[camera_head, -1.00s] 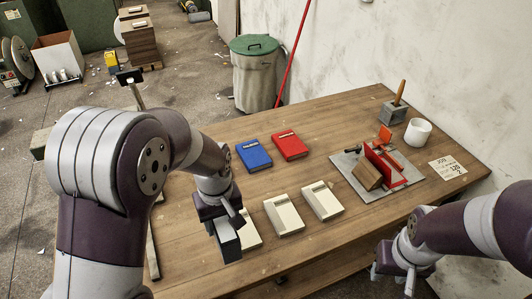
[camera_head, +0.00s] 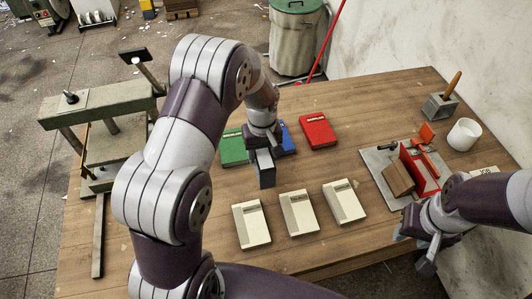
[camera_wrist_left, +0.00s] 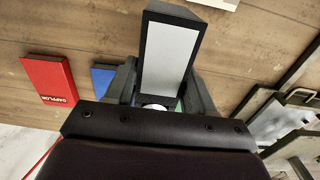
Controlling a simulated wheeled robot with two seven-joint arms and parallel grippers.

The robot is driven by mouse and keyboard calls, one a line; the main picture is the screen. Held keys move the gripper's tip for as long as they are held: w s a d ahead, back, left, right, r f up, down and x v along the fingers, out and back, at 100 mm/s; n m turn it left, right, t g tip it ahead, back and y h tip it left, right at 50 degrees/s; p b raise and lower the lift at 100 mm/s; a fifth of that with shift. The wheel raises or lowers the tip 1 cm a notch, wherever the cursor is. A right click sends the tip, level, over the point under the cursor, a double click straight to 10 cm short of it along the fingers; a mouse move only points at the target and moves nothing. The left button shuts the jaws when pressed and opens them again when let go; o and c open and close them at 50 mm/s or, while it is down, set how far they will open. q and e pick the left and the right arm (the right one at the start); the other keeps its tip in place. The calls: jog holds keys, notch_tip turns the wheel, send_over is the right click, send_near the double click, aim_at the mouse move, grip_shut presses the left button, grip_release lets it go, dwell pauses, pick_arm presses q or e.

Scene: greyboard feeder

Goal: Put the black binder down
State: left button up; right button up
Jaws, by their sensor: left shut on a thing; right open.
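My left gripper (camera_head: 263,148) is shut on the black binder (camera_head: 265,170) and holds it upright over the table, in front of the blue binder (camera_head: 289,139). In the left wrist view the black binder (camera_wrist_left: 168,58) stands out between the fingers, with a pale grey face and dark edges. Whether its lower end touches the table is not clear. A green binder (camera_head: 232,150) lies to its left and a red binder (camera_head: 318,130) to its right. My right gripper (camera_head: 425,248) is open and empty at the table's front right edge.
Three white binders (camera_head: 299,212) lie in a row nearer the front of the wooden table (camera_head: 200,245). A grey plate (camera_head: 375,165) with a red fixture (camera_head: 419,168) and brown block (camera_head: 397,179) lies right. A white cup (camera_head: 464,135) stands beyond.

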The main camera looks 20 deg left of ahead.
pick_arm(q)
jog(key=w, duration=0.1)
jog(key=f, duration=0.1)
jog(key=w, duration=0.1)
jog(key=shift+w+a+f, duration=0.15)
jog(key=shift+w+f, duration=0.1)
jog(key=shift+w, duration=0.1)
notch_tip(320, 180, down, 4)
jog(key=shift+r+p, duration=0.25)
jog(key=shift+p, duration=0.65)
jog(key=shift+f, duration=0.35)
jog(key=shift+f, duration=0.15)
jog(key=o, duration=1.2)
